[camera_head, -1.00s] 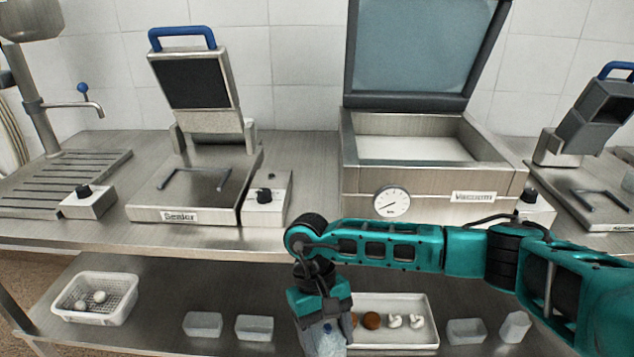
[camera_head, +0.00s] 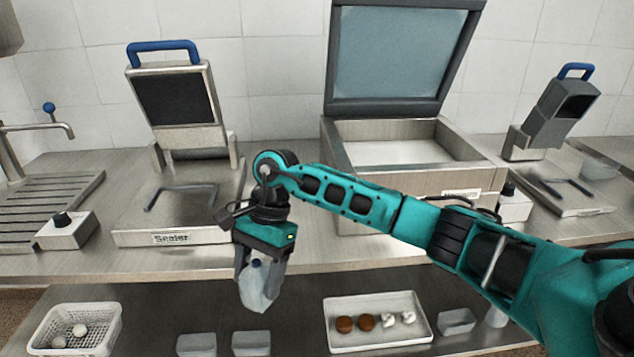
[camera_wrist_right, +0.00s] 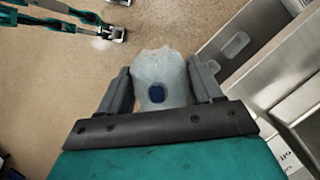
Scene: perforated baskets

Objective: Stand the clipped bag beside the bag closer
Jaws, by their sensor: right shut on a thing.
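My right gripper (camera_head: 262,268) is shut on a translucent pale bag (camera_head: 256,294) with a dark blue clip (camera_wrist_right: 156,93). The bag hangs below the fingers, in front of the table edge. In the right wrist view the bag (camera_wrist_right: 158,68) sits between the two fingers of my right gripper (camera_wrist_right: 158,85), above the floor. A hinged grey machine with a blue handle (camera_head: 560,115) stands at the right of the table; it may be the bag closer, but its label is not readable. My left gripper (camera_wrist_right: 118,34) shows small at the top left of the right wrist view; its jaws are unclear.
The machine labelled Sealer (camera_head: 180,200) stands at the left, with a knob box (camera_head: 66,229) beside it. An open-lidded machine (camera_head: 400,185) stands in the middle. The lower shelf holds a white perforated basket (camera_head: 108,335), a tray (camera_head: 425,333) and several clear containers.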

